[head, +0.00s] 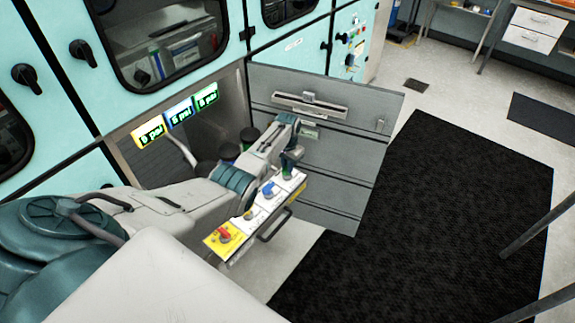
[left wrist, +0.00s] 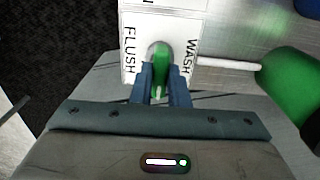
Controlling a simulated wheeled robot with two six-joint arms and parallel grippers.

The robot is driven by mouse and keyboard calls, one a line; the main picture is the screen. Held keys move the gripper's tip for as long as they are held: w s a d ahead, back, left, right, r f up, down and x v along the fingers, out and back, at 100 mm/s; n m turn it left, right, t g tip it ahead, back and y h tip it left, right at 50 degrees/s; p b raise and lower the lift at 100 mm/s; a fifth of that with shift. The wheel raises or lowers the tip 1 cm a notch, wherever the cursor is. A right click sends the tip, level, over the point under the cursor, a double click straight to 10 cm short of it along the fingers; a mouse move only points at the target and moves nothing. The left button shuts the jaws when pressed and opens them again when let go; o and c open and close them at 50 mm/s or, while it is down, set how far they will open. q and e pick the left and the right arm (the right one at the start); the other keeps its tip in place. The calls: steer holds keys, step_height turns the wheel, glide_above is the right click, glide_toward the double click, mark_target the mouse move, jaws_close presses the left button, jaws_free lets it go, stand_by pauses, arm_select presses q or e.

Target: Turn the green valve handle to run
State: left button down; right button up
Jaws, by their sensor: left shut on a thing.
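The green valve handle (left wrist: 160,62) sits on a white label plate (left wrist: 134,18) with FLUSH printed on its left and WASH on its right in the left wrist view. My left gripper (left wrist: 163,82) is shut on this handle, one finger on each side. The handle points toward my gripper, between the two words. The word at the plate's top edge is cut off. In the head view my left gripper (head: 290,165) is over the far end of the valve panel (head: 252,222), and the handle is mostly hidden there. My right gripper is not in view.
The panel also carries a blue handle (head: 269,190), a yellow one (head: 250,214) and a red one (head: 224,236). A grey open drawer or door (head: 335,135) stands just behind. Lit psi displays (head: 178,113) are at the left. A black mat (head: 440,210) covers floor at right.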

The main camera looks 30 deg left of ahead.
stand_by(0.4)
arm_select(q)
steer(key=c, duration=1.4)
jaws_free()
steer(key=shift+r, duration=0.1)
step_height(320, 180, up, 11)
steer(key=shift+f+b, duration=0.2)
steer(key=shift+b, duration=0.1)
